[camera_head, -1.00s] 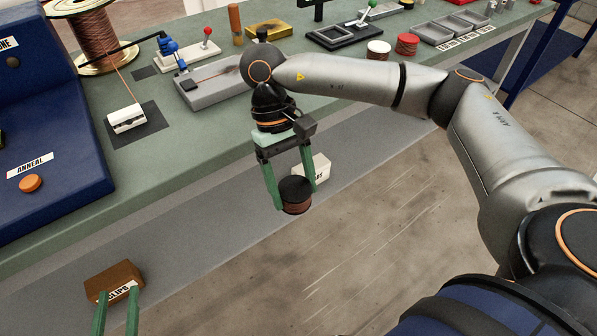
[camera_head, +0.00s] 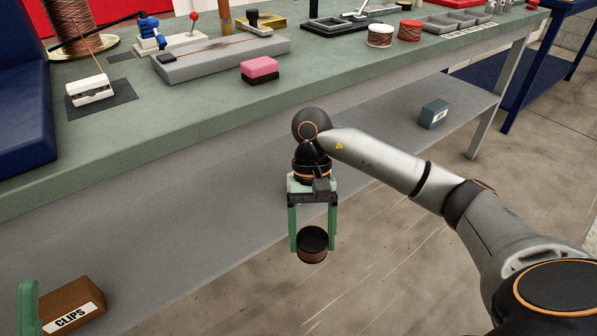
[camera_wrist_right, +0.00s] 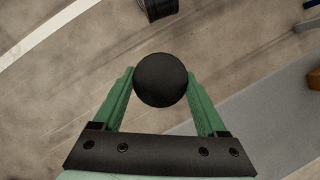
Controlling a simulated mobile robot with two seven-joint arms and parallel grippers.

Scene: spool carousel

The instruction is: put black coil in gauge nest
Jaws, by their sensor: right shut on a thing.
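The black coil (camera_head: 312,240) has a black top and copper-brown winding below. My right gripper (camera_head: 312,250) is shut on it, with a green finger on each side, and holds it in the air in front of the bench. In the right wrist view the coil (camera_wrist_right: 160,80) shows as a black disc between the fingertips (camera_wrist_right: 160,92). Of my left gripper only a green finger (camera_head: 28,305) shows at the lower left, beside the clips box. A black frame with a lever (camera_head: 342,24) stands at the back of the bench; I cannot tell whether it is the gauge nest.
The green bench top (camera_head: 190,120) is clear along its front edge. A pink and black block (camera_head: 260,70) sits before a long grey fixture (camera_head: 220,58). White (camera_head: 380,36) and red (camera_head: 410,30) spools stand further right. A brown clips box (camera_head: 72,305) is lower left.

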